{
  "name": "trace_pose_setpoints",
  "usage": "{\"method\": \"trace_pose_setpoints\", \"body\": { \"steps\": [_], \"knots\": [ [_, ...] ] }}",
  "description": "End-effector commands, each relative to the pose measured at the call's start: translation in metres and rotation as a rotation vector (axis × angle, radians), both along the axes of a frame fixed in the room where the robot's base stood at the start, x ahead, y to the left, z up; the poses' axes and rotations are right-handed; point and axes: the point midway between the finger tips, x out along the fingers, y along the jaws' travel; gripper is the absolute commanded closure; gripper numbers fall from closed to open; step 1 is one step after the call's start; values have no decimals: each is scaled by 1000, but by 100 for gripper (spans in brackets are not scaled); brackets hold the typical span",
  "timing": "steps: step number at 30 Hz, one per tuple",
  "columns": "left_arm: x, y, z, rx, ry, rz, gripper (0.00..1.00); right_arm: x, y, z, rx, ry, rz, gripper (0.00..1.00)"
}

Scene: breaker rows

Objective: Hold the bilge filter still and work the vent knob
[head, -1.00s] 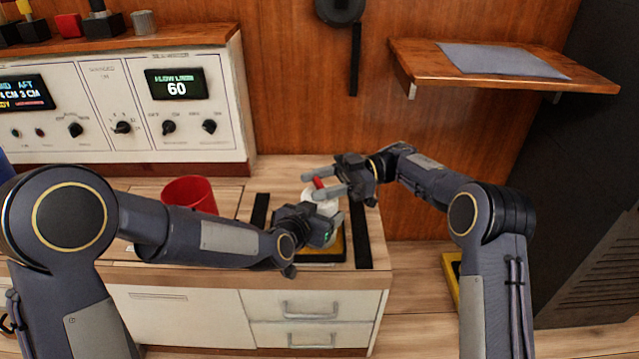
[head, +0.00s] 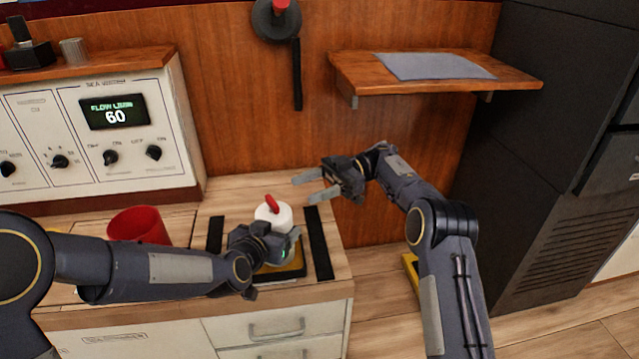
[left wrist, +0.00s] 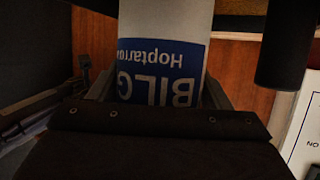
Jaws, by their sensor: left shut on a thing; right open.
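The bilge filter (head: 282,216) is a white canister on a yellow and black base (head: 292,271) on the counter. In the left wrist view the filter (left wrist: 165,25) shows a blue label with upside-down lettering. The red vent knob (head: 271,203) sits on top of it, tilted. My left gripper (head: 284,244) is shut on the filter's body from the front and hides its lower part. My right gripper (head: 312,188) is open and empty, to the right of the knob and apart from it, its fingers pointing left.
A red cup (head: 139,226) stands left of the filter. Black strips (head: 318,245) lie on the counter either side of the base. A control panel (head: 150,115) reading 60 is at the back left. A wooden shelf (head: 510,79) with a grey sheet overhangs the right.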

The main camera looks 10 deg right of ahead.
Motion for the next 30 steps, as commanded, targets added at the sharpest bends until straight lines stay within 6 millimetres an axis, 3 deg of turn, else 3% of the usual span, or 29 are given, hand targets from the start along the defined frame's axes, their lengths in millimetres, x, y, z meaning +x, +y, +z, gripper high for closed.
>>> {"method": "trace_pose_setpoints", "body": {
  "steps": [10, 29, 30],
  "knots": [
    [0, 0, 1, -1, -3, 0, 71, 9, -22, 0, 2, 0, 0, 44],
    [0, 0, 1, -1, -3, 0, 71, 10, -24, 0, 1, 0, -1, 44],
    [0, 0, 1, -1, -3, 0, 25, 10, -24, 0, 1, 0, -1, 44]
  ]
}}
